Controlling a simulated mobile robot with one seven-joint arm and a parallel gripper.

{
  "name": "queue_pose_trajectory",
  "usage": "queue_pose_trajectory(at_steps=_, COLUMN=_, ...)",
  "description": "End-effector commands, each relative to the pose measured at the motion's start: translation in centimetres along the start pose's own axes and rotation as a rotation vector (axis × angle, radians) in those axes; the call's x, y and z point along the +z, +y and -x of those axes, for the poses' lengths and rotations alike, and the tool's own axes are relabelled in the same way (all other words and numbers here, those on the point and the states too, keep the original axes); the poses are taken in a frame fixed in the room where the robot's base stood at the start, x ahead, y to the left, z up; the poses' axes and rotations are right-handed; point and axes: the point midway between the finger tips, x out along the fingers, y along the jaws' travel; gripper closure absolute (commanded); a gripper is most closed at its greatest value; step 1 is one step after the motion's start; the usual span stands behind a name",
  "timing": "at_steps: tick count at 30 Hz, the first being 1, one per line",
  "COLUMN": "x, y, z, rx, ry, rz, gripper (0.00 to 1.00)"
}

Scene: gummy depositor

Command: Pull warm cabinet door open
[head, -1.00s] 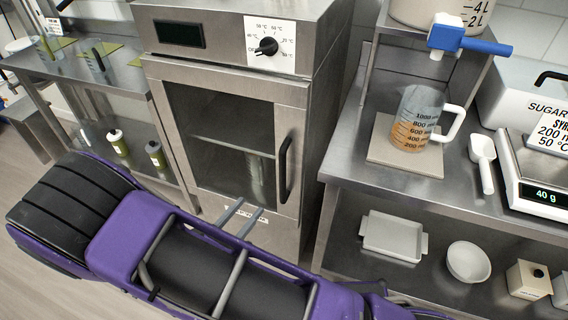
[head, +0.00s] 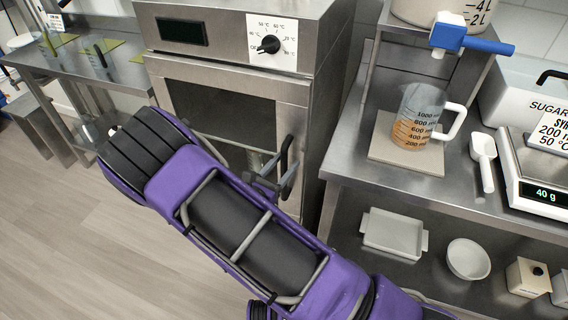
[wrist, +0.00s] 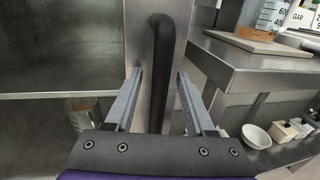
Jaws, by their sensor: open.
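The warm cabinet (head: 222,100) is a steel box with a dark glass door and a temperature knob (head: 268,44) above it. The door looks shut. Its black vertical handle (head: 285,158) is on the right side of the door. My gripper (wrist: 157,75) is open in the wrist view, with one finger on each side of the handle (wrist: 161,60). I cannot tell whether either finger touches it. In the head view my purple arm hides the lower part of the door. Through the glass the wrist view shows a shelf and a container (wrist: 84,112).
To the right stands a steel bench (head: 350,165) with a measuring jug (head: 416,125), a white scoop (head: 483,160) and a scale (head: 540,170). A tray (head: 393,233) and a bowl (head: 468,260) sit on its lower shelf. The floor (head: 130,250) at the left is clear.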

Motion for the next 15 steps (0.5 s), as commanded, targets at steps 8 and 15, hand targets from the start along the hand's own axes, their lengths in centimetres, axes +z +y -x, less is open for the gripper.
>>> queue_pose_trajectory(at_steps=8, x=0.02, y=0.01, z=-0.11, rx=0.000, ry=0.000, rz=0.000, gripper=0.49)
queue_pose_trajectory(at_steps=15, x=0.03, y=0.01, z=-0.09, rx=0.000, ry=-0.001, rz=0.000, gripper=0.92)
